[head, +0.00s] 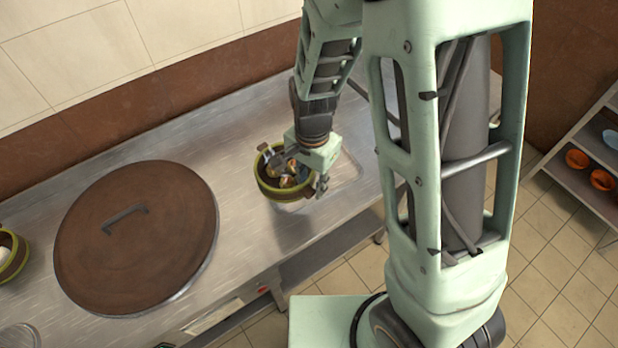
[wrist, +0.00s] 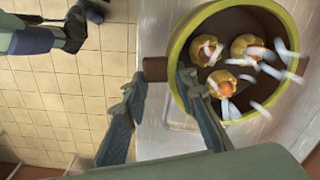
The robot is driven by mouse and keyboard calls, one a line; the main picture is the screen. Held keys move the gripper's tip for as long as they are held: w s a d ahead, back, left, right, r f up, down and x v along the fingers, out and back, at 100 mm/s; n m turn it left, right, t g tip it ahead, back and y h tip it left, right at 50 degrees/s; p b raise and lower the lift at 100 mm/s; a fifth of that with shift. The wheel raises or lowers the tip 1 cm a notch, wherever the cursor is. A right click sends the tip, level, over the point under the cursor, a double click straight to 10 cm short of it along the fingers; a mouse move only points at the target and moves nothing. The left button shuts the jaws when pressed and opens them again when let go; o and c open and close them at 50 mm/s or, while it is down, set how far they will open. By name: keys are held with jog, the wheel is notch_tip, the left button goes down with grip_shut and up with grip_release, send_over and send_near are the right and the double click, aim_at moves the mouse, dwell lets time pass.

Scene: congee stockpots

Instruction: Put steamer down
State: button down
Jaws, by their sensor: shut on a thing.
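The steamer (head: 284,193) is a round brown basket with a yellow-green rim, right of the big lid on the metal counter in the head view. In the wrist view the steamer (wrist: 222,27) holds three yellow-orange dumplings, with blurred white streaks over them. A short brown handle (wrist: 155,69) sticks out from its side. The steamer looks about level. I cannot tell whether its base touches the counter.
A large brown round lid (head: 135,235) with a grey handle covers the counter's middle. Another green-rimmed basket (head: 14,255) is at the far left. The counter (head: 235,165) is bare between lid and steamer. A shelf with orange bowls (head: 577,159) stands at right.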

jog(key=s+a+m+b, duration=0.1)
jog(key=s+a+m, duration=0.1)
jog(key=s+a, duration=0.1)
jog(key=w+d+f, duration=0.2)
jog(key=w, duration=0.1)
jog(key=w+d+f, duration=0.2)
jog(key=w+f, duration=0.1)
jog(key=w, duration=0.1)
jog(key=w+d+f, duration=0.2)
jog(key=w+d, duration=0.1)
jog(key=w, duration=0.1)
jog(key=shift+d+f, duration=0.1)
jog(key=shift+f, duration=0.3)
jog(key=shift+w+d+f, duration=0.15)
jog(key=shift+w+f, duration=0.1)
jog(key=shift+f, duration=0.1)
jog(key=shift+w+d+f+p, duration=0.15)
jog(key=shift+f+p, duration=0.15)
jog(key=shift+f, duration=1.45)
